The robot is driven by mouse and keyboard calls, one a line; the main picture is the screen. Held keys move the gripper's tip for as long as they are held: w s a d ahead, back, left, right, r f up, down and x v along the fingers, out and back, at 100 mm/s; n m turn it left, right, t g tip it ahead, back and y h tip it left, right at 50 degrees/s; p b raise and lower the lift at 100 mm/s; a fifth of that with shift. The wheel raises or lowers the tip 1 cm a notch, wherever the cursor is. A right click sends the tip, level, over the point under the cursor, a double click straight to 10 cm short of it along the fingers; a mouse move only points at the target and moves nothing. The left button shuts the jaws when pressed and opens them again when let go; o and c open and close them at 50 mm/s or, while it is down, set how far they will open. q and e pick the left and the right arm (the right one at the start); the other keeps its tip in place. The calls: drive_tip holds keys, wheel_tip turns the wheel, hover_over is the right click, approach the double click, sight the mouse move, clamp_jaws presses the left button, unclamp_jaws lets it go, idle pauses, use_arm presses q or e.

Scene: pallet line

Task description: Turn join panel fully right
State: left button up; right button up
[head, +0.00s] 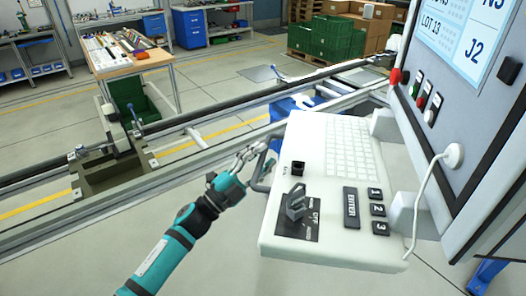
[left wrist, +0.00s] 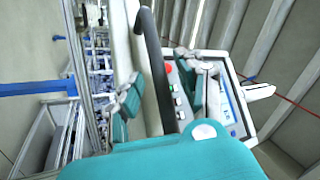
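The join panel shows on the right in the head view as a pale console (head: 325,215) with a keypad, a dark rotary switch (head: 295,205) and an upright screen housing (head: 480,120). A dark bar handle (head: 261,178) sticks out from the console's left edge. My left gripper (head: 252,156) is at this handle. In the left wrist view the handle (left wrist: 157,75) runs between the two spread fingers of my left gripper (left wrist: 160,95), with gaps beside it. The fingers look open; whether one touches the handle I cannot tell. My right gripper is out of view.
A rail conveyor (head: 190,155) runs behind the console. A workbench (head: 130,55) with parts stands at the back left, and green crates (head: 335,38) with cardboard boxes at the back. A white cable (head: 425,195) hangs from the screen housing. Floor is clear at the lower left.

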use_arm(q)
drive_tip(key=shift+w+d+r, duration=0.1)
drive_tip(key=shift+w+d, duration=0.1)
drive_tip(key=shift+d, duration=0.05)
clamp_jaws()
idle(0.4)
